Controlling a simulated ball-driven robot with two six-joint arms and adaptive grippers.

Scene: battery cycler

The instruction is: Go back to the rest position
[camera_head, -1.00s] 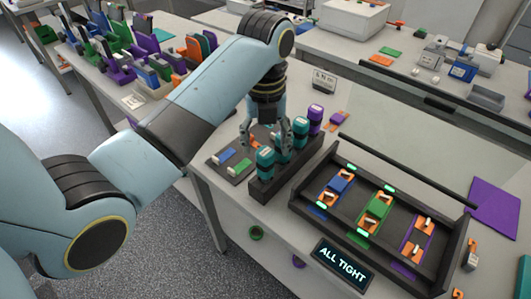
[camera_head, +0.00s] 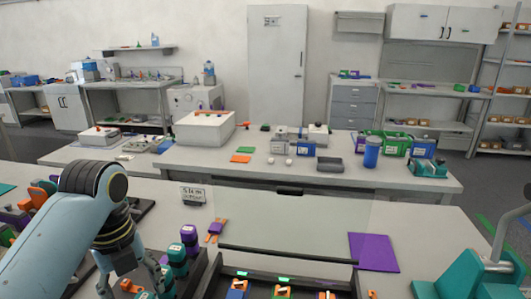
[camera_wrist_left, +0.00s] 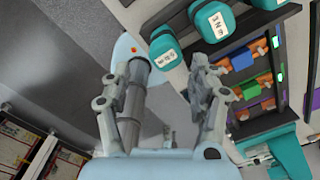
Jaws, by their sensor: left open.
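My left gripper (camera_head: 135,281) is at the lower left of the head view, beside the row of capped cells. My right gripper is in neither view.
A black tray (camera_head: 262,275) with lit green lights and coloured holders is cut off at the bottom. A teal fixture with a grey handle (camera_head: 470,275) stands at lower right. A purple mat (camera_head: 373,252) lies on the bench. A white box (camera_head: 204,128) stands on the bench behind.

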